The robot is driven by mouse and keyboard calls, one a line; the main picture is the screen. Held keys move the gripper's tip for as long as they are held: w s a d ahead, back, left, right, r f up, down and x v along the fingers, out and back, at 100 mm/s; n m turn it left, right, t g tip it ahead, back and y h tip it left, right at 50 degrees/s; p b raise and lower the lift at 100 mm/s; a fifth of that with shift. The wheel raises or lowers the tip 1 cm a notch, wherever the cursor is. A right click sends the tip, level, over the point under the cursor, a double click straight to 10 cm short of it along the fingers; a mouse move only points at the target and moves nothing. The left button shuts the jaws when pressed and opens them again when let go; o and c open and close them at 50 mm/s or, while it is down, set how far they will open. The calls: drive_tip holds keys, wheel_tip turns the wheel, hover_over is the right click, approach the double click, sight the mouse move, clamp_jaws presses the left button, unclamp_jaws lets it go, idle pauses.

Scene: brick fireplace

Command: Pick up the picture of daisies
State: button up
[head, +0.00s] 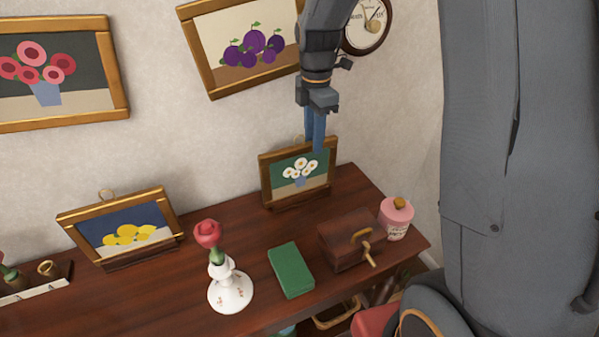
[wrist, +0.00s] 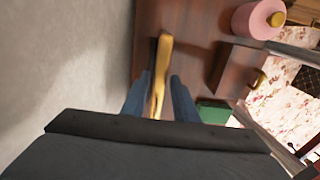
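The picture of daisies (head: 297,172), white flowers on green in a gold frame, stands upright on the wooden mantel close to the wall. My gripper (head: 315,146) points down at the frame's top edge, right of its middle, its blue fingers partly overlapping the picture in the head view. In the wrist view, the fingers of my gripper (wrist: 160,78) are apart, with the gold top edge of the daisies picture (wrist: 161,62) between them. Gaps show beside the edge, so the gripper is open. The lower part of the picture is hidden in the wrist view.
On the mantel (head: 180,290) are a lemon picture (head: 128,238), a vase with a red flower (head: 230,290), a green book (head: 291,270), a brown box (head: 344,238) and a pink jar (head: 396,218). A plum picture (head: 245,45) and a clock (head: 370,22) hang above.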

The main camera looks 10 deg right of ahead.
clamp_jaws()
drive_tip(key=shift+r, duration=0.15)
